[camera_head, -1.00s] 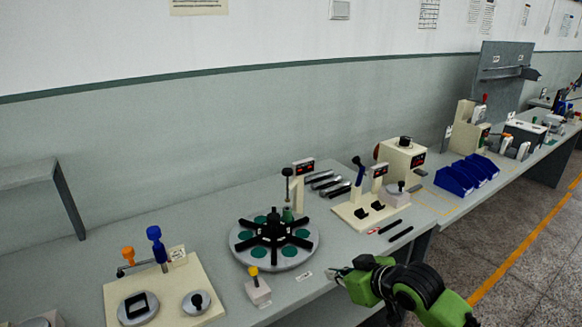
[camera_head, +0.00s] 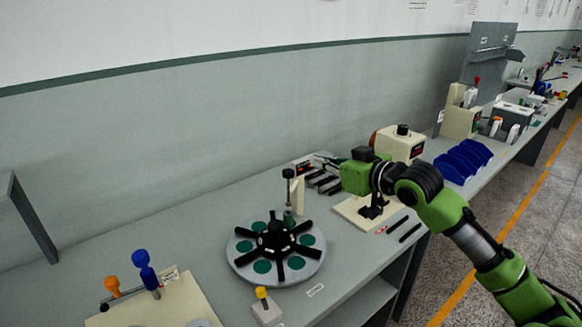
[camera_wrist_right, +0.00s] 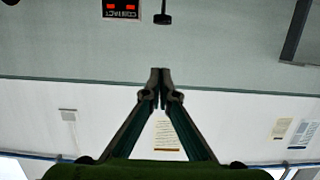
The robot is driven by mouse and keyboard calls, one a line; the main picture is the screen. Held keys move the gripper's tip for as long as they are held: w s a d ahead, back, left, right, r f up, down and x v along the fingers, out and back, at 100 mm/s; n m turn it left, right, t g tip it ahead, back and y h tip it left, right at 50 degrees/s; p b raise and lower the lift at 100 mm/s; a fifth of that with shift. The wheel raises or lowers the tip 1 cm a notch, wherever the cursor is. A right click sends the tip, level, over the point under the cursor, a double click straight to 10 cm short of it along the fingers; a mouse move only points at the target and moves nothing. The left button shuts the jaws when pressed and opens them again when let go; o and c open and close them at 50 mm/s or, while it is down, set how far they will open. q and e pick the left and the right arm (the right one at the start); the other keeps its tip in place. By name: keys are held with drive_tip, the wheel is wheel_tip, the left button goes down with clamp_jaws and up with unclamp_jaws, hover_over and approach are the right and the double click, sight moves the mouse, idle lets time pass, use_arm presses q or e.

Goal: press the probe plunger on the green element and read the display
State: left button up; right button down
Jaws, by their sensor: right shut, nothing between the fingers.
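The probe stands at the back edge of a round grey turntable (camera_head: 240,266), its black plunger knob (camera_head: 289,173) on top of a thin rod. A small green element (camera_head: 289,213) sits below the rod. Its cream post (camera_head: 298,195) carries a dark display (camera_head: 301,168) with red marks. In the right wrist view the display (camera_wrist_right: 121,9) appears upside down, lettered CONTACT, with red lit blocks too small to read. The plunger knob (camera_wrist_right: 162,19) is beside it, apart from my fingers. My left gripper is not in view.
Several green discs lie on the turntable around a black spoked hub (camera_head: 275,238). A yellow-topped block (camera_head: 266,309) stands in front. A cream fixture (camera_head: 350,212) stands right.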

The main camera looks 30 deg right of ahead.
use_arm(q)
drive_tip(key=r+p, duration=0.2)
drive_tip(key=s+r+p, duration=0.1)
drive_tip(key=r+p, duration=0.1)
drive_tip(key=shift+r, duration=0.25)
use_arm(e)
drive_tip(key=w+f, duration=0.6)
drive_tip(key=w, duration=0.3)
drive_tip(key=shift+w+a+f, duration=0.3)
drive_tip(key=shift+w+a, duration=0.05)
drive_tip(key=shift+a, duration=0.05)
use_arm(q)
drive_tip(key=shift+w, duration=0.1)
